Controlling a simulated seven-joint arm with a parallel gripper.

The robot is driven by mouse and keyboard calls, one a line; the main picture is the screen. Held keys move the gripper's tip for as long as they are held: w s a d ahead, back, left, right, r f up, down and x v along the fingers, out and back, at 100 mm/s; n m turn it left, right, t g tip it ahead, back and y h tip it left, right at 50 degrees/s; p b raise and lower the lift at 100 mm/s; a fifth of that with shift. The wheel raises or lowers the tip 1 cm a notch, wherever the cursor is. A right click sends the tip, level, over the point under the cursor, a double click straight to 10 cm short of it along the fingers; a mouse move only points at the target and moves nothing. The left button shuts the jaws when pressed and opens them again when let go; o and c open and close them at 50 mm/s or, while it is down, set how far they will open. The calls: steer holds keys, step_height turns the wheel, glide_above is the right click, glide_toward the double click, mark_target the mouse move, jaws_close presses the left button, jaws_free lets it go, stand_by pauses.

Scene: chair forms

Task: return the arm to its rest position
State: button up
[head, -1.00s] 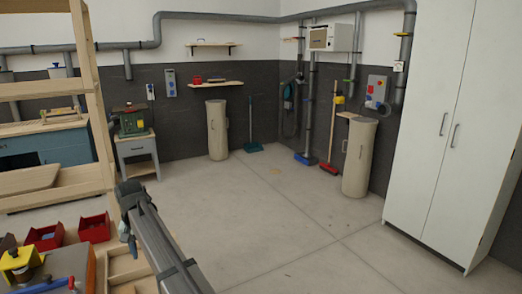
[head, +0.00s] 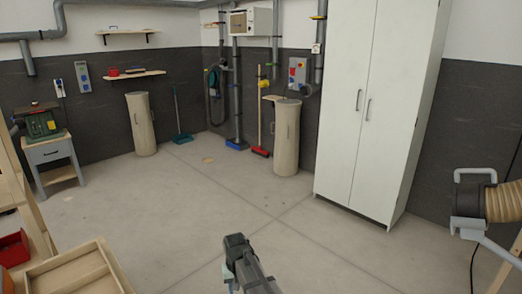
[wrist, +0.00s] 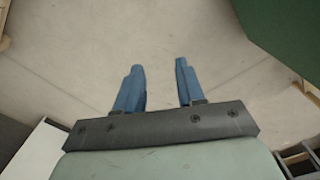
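My gripper (wrist: 159,67) shows in the wrist view with its two blue fingers apart. Nothing is between them, and pale concrete floor shows beyond. In the head view, part of my arm (head: 250,268) reaches up from the bottom edge over open floor. I cannot make out the fingers in the head view.
An empty wooden tray (head: 78,275) and a red bin (head: 12,250) are at the lower left. A tall white cabinet (head: 375,110) stands at the back right. A ribbed hose (head: 503,202) with a grey fitting is at the right edge. The middle floor (head: 190,200) is clear.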

steer(key=s+d+f+m, duration=0.1)
steer(key=s+d+f, duration=0.25)
steer(key=d, duration=0.55)
steer(key=s+d+f+m, duration=0.15)
steer(key=s+d, duration=0.25)
steer(key=d, duration=0.4)
steer(key=s+d+f, duration=0.4)
steer(key=d, duration=0.5)
steer(key=s+f+g, duration=0.3)
steer(key=s+f, duration=0.7)
steer(key=s, duration=0.4)
steer(key=s+f+g, duration=0.3)
steer(key=s+f, duration=0.7)
steer(key=s, duration=0.5)
steer(key=shift+s+a+g, duration=0.3)
steer(key=shift+g, duration=0.1)
steer(key=shift+w+f, duration=0.1)
